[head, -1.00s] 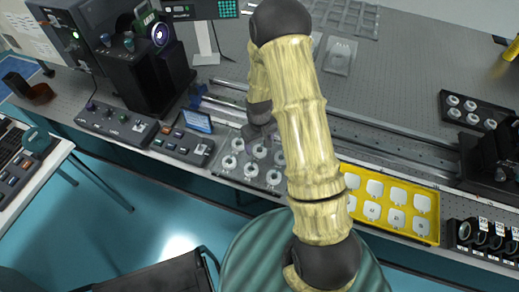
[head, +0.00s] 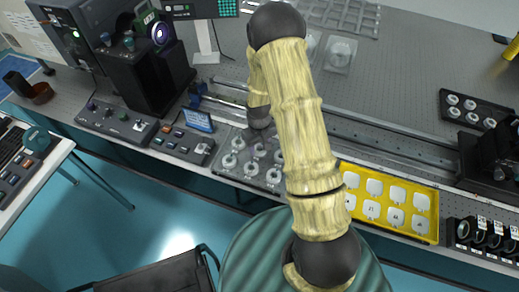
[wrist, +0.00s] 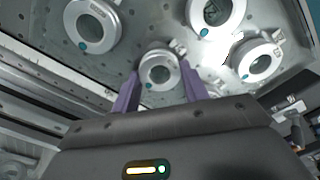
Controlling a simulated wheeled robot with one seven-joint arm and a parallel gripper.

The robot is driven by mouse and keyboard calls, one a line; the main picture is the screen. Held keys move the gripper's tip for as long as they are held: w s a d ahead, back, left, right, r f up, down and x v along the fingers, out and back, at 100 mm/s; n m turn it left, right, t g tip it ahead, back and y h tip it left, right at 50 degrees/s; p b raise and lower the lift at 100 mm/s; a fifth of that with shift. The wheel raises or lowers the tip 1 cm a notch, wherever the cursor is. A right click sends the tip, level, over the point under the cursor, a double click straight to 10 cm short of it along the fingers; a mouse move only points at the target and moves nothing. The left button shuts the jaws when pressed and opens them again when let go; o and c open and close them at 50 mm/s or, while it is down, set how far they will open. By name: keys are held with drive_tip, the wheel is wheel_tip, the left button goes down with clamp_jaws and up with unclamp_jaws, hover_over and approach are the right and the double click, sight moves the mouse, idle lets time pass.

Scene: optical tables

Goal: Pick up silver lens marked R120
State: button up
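Silver ring-mounted lenses sit on a grey tray (head: 216,168), in front of the rail in the head view. In the wrist view, one silver lens (wrist: 159,68) with a teal dot lies between the two purple fingers of my gripper (wrist: 159,70). The fingers are apart, one on each side of it; whether they touch it I cannot tell. Other silver lenses show at upper left (wrist: 92,24), upper right (wrist: 215,14) and right (wrist: 258,58). No R120 marking is readable. My arm hides part of the tray in the head view.
A yellow tray (head: 388,230) with pale square pieces lies right of my arm. Control boxes (head: 118,122) stand left of the lens tray. A metal rail (head: 385,140) runs behind the trays. A black tray (head: 478,108) is at right.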

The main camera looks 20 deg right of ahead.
sight(259, 148)
drive_tip(key=shift+r, duration=0.15)
